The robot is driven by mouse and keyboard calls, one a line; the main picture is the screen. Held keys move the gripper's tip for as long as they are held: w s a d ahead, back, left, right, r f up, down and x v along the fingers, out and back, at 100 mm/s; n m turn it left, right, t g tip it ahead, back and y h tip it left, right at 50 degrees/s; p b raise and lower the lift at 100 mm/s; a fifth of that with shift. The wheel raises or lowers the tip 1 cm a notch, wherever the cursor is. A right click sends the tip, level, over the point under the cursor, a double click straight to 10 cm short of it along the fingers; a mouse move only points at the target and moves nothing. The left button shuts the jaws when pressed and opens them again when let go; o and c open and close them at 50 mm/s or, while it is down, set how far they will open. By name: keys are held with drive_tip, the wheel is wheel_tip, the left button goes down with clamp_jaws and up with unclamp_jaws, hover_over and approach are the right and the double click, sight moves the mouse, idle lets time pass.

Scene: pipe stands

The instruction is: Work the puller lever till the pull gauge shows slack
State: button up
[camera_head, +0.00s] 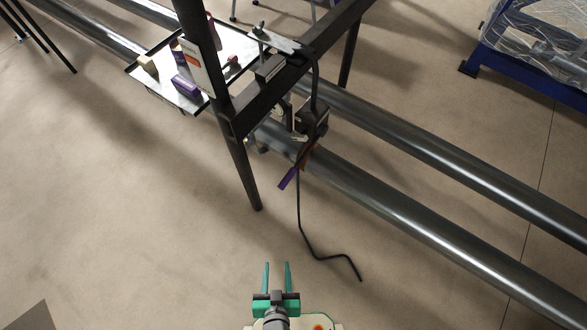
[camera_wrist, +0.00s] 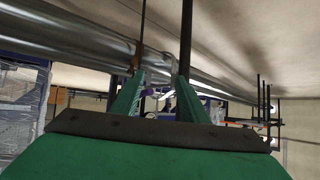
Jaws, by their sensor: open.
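The puller is a dark block (camera_head: 313,119) hanging under the black frame, just above the pipes. A short lever with a purple grip (camera_head: 288,179) slants down and left from it. A small pale round part (camera_head: 281,111) beside the block may be the pull gauge; its reading is too small to tell. My gripper (camera_head: 277,264) is open and empty over the floor, well short of the lever and apart from it. In the wrist view, a small purple patch (camera_wrist: 148,92) shows between the green fingers, perhaps the lever grip.
Two long grey pipes (camera_head: 405,209) run diagonally behind the lever. A black frame leg (camera_head: 241,168) stands left of it. A black cable (camera_head: 301,222) hangs down to the floor. A tray (camera_head: 159,90) holds small items.

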drive_tip(key=w+f+g+h, duration=0.2)
drive_tip(key=w+f, duration=0.4)
drive_tip(key=f, duration=0.4)
drive_tip(key=m+t+h, duration=0.5)
drive_tip(key=h, duration=0.4)
approach(294, 171)
drive_tip(key=shift+w+a+f, duration=0.1)
drive_tip(key=shift+a+f, duration=0.1)
drive_tip(key=shift+f, duration=0.3)
drive_tip(key=shift+a+f, duration=0.15)
drive_tip(key=shift+f, duration=0.35)
drive_tip(key=shift+w+d+r, duration=0.2)
drive_tip(key=shift+w+d, duration=0.2)
drive_tip(key=shift+w, duration=0.05)
drive_tip(key=x, duration=0.9)
drive_tip(key=shift+w+d, duration=0.2)
drive_tip(key=shift+w, duration=0.1)
